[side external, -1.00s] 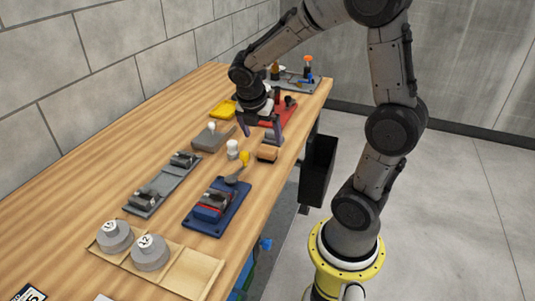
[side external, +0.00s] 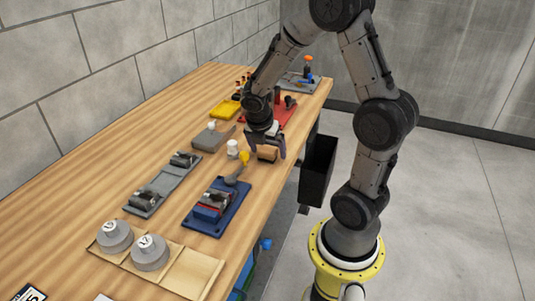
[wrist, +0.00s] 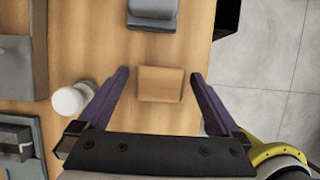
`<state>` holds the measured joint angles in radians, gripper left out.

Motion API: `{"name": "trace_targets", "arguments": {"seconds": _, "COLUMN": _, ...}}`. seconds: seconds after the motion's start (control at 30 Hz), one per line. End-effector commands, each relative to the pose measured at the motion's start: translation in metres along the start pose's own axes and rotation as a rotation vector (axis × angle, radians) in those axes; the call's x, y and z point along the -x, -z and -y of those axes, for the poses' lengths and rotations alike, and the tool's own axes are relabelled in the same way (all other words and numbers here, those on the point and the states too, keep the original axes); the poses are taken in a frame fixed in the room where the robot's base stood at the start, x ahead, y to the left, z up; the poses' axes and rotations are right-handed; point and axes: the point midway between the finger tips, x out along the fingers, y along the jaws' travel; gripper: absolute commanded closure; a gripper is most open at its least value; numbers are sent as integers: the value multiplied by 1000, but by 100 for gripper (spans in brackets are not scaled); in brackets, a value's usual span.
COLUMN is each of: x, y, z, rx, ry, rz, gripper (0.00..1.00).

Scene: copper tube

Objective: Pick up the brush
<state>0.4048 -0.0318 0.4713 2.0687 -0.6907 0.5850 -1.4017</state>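The brush appears to be the small tan wooden block (wrist: 160,84) on the table, with no bristles visible. It also shows in the side external view (side external: 267,154), partly behind my fingers. My gripper (wrist: 160,73) is open and empty, pointing down over the block. In the wrist view the block lies between the two spread purple-grey fingers, with a gap on each side. In the side external view my gripper (side external: 267,147) is low over the block. I cannot tell the exact height of the fingertips above the table.
A white knobbed item (wrist: 72,100) stands close to the left finger. A grey object (wrist: 152,12) lies beyond the block. A grey tray (side external: 212,135), a blue fixture (side external: 232,217) and a yellow item (side external: 245,157) are nearby. The table edge and black bin (side external: 318,168) are to the right.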

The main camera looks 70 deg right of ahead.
Motion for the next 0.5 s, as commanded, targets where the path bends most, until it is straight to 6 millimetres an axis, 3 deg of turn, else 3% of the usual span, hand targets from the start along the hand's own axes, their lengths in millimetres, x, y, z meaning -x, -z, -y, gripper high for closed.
{"name": "trace_targets", "arguments": {"seconds": 0.07, "x": 0, "y": 0, "z": 0, "rx": 0, "ry": 0, "rz": 0, "gripper": 13}}
{"name": "trace_targets", "arguments": {"seconds": 0.5, "x": 1, "y": 0, "z": 0, "rx": 0, "ry": -1, "rz": 0, "gripper": 91}}
